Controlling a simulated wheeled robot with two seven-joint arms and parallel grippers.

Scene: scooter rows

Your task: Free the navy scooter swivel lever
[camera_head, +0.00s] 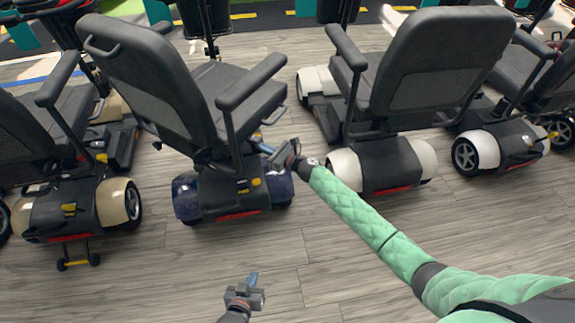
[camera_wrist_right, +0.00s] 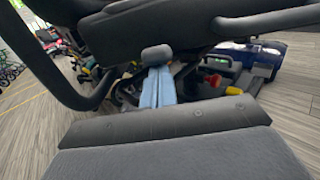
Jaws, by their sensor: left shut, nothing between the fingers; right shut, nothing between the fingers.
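The navy scooter has glossy navy fenders (camera_head: 276,184) and a dark seat (camera_head: 145,85), seen from behind left of centre. My right gripper (camera_head: 260,142) is shut at the seat's right side, below the armrest (camera_head: 250,82). In the right wrist view its light blue fingers (camera_wrist_right: 157,88) are together. A dark grey rounded block (camera_wrist_right: 156,55) shows at their tips under the seat; I cannot tell whether it is the swivel lever or whether they touch. A navy fender (camera_wrist_right: 255,57) lies beyond. My left gripper (camera_head: 253,279) is shut and empty, low over the floor behind the scooter.
A tan-fendered scooter (camera_head: 120,200) stands to the left, and white-fendered scooters (camera_head: 345,165) (camera_head: 474,150) to the right. A yellow part (camera_head: 256,182) sits on the navy scooter's rear. The wood-look floor (camera_head: 180,275) behind the row is clear.

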